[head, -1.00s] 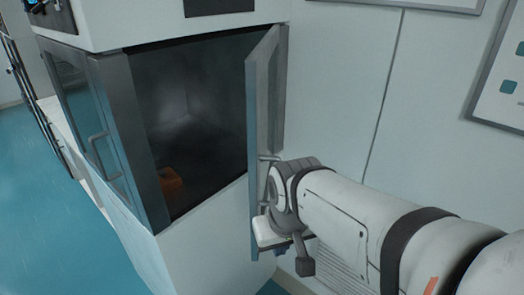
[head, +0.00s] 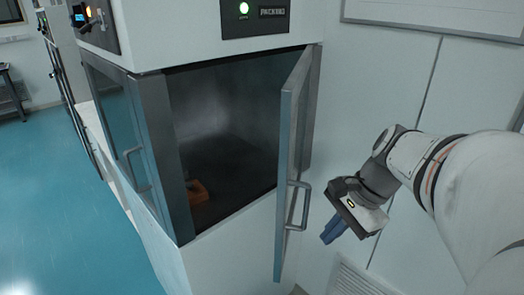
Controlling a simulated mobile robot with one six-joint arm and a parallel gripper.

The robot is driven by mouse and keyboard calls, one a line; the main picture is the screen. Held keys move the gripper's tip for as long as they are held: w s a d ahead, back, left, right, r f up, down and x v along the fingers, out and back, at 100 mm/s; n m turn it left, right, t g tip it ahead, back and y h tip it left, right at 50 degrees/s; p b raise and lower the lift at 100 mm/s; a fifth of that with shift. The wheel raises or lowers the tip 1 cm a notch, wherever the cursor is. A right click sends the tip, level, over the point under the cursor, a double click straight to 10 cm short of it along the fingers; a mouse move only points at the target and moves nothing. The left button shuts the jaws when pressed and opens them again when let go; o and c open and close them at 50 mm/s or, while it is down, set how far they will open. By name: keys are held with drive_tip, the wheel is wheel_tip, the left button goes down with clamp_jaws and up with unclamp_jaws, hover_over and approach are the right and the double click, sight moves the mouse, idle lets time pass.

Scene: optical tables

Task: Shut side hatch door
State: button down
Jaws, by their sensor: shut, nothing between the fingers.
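The side hatch door (head: 286,180) stands open in the head view, swung out from the right edge of the cabinet opening. Its bar handle (head: 292,206) is on the side facing my arm. My gripper (head: 334,229) is to the right of the door, apart from the handle, with its blue fingers pointing down and left. The fingers are shut and hold nothing. The dark chamber (head: 225,125) behind the door is visible.
An orange object (head: 198,192) lies inside the chamber. A second, glazed door (head: 117,130) with a handle is on the cabinet's left face and looks shut. A white wall (head: 385,75) stands close on the right. Blue floor lies open at the left.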

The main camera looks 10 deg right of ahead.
drive_tip(key=w+d+r+m+t+y+p, duration=0.1)
drive_tip(key=w+d+r+m+t+y, duration=0.2)
drive_tip(key=d+r+m, duration=0.5)
drive_tip(key=y, duration=0.1)
approach(287, 215)
drive_tip(key=shift+m+g, duration=0.3)
drive_tip(key=shift+g, duration=0.1)
drive_tip(key=f, duration=0.1)
drive_tip(key=w+a+f, duration=0.1)
drive_tip(key=f, duration=0.1)
drive_tip(key=w+a+f+p, duration=0.1)
drive_tip(key=shift+w+a+f, duration=0.15)
drive_tip(key=shift+a+f, duration=0.05)
drive_tip(key=shift+f, duration=0.2)
drive_tip(key=shift+w+a, duration=0.25)
drive_tip(key=shift+a, duration=0.3)
drive_tip(key=shift+w+f, duration=0.1)
drive_tip(key=shift+w, duration=0.05)
